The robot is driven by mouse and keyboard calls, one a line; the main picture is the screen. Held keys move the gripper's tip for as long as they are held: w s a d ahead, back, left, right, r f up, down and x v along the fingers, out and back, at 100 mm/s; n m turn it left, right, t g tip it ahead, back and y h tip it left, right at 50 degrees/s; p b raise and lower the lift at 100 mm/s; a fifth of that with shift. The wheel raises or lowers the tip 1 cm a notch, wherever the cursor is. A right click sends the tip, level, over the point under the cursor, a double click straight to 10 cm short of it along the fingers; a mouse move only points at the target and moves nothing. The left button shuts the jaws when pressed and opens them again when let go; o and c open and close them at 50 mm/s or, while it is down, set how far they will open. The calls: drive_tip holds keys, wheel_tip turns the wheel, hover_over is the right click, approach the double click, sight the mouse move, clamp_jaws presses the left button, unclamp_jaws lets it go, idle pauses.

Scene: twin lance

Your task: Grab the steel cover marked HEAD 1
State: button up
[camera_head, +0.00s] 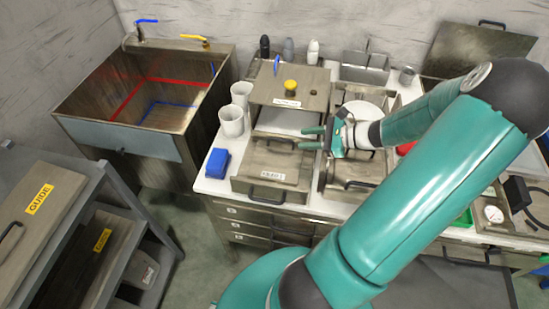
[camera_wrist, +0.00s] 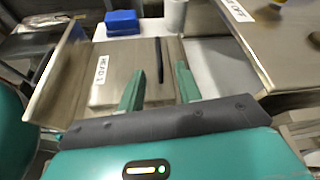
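The steel cover marked HEAD 1 is a flat grey plate (camera_wrist: 112,88) with a white label (camera_wrist: 101,70) and a dark bar handle (camera_wrist: 159,60). In the head view the cover (camera_head: 255,160) lies on the counter, left of my gripper. My gripper (camera_head: 311,138) is open and points left at the cover's right side. In the wrist view its two fingers (camera_wrist: 160,88) are apart and empty. The handle shows ahead, between the lines of the fingers. Whether the fingertips touch the cover is not clear.
A blue block (camera_head: 217,163) and white cups (camera_head: 232,121) stand left of the cover. A steel sink (camera_head: 98,90) is farther left. GUIDE-marked panels (camera_head: 41,199) sit on a rack at front left.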

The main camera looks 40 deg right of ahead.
sight(293, 142)
drive_tip(key=x, duration=0.5)
drive_tip(key=shift+a, duration=0.15)
drive_tip(key=x, duration=0.4)
drive_tip(key=shift+w+f, duration=0.15)
drive_tip(key=shift+f, duration=0.05)
clamp_jaws()
